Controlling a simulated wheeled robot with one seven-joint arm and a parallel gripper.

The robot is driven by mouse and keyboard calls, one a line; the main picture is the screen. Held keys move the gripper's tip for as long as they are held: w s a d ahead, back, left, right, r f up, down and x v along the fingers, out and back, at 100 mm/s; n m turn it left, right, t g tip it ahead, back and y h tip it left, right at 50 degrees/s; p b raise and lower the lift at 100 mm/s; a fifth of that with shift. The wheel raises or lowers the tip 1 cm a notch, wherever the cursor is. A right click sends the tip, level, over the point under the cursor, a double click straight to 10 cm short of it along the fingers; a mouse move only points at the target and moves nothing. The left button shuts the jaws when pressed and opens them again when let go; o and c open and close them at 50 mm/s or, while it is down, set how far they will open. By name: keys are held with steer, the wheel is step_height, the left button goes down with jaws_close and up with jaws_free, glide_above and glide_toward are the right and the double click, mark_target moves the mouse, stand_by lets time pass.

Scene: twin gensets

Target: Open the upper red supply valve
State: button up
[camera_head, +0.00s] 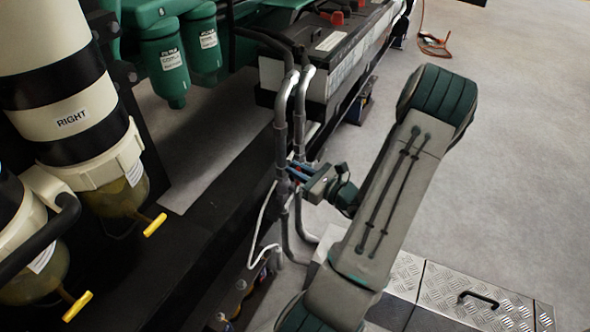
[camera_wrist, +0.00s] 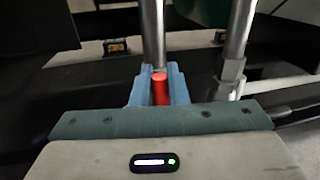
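A red valve handle (camera_wrist: 160,88) stands in the middle of the wrist view, just in front of a grey vertical pipe. The blue fingers of my gripper (camera_wrist: 159,84) lie on both sides of it, and the red part fills the gap between them. In the head view my gripper (camera_head: 297,172) reaches the pair of grey pipes (camera_head: 283,125) from the right. Which way the handle points along the pipe is hard to tell.
A second grey pipe with a fitting (camera_wrist: 233,72) runs close on the right in the wrist view. A white cable (camera_head: 258,225) hangs beside the pipes. Filter housings with yellow drain levers (camera_head: 155,225) stand left. Open floor (camera_head: 510,170) lies right.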

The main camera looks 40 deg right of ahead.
steer(key=o, duration=0.3)
steer(key=shift+o, duration=0.2)
steer(key=p+v, duration=0.3)
steer(key=v, duration=1)
steer(key=shift+s, duration=0.4)
steer(key=shift+r, duration=0.1)
